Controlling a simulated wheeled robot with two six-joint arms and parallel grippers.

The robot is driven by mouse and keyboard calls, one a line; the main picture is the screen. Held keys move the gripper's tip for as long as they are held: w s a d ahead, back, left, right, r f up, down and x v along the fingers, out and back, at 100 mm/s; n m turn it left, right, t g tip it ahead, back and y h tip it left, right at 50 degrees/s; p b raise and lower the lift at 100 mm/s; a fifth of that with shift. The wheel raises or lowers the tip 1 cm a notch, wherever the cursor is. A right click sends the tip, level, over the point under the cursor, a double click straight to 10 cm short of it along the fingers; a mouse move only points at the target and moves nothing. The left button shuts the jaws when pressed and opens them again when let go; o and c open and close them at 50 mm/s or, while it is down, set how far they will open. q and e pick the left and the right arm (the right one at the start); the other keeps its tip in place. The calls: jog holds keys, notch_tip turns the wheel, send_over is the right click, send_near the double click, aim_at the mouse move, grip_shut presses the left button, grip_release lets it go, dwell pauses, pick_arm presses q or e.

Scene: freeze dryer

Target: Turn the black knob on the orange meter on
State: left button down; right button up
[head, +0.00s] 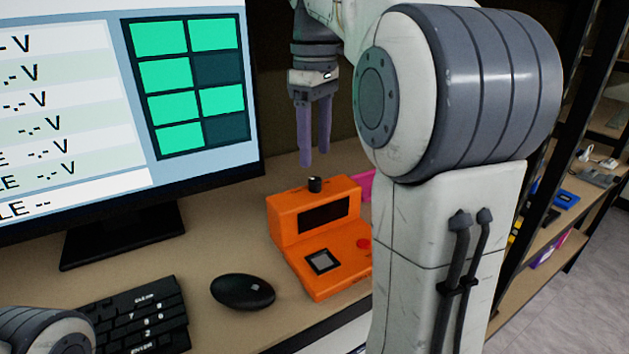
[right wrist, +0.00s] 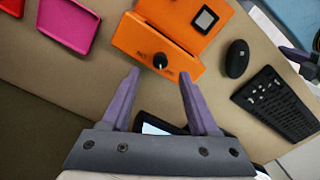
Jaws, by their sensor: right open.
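The orange meter (head: 290,215) stands on the desk right of the mouse, with a dark display and a square button on its front. Its black knob (head: 315,184) sits on top. In the right wrist view the knob (right wrist: 160,61) has a white pointer mark and small labels on either side, too small to read surely. My right gripper (head: 315,163) points down just above and behind the knob, apart from it. In the right wrist view its purple fingers (right wrist: 158,72) are spread and empty, one on each side of the knob.
A monitor (head: 258,90) stands at the left. A black mouse (head: 243,291) and a keyboard (head: 140,315) lie in front of it. A pink tray (right wrist: 66,24) lies beside the meter. Shelves (head: 560,200) with small items stand at the right.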

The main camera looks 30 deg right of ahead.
aim_at(315, 179)
notch_tip(315, 179, down, 6)
jog(key=shift+r+b, duration=0.1)
jog(key=shift+b, duration=0.4)
grip_shut()
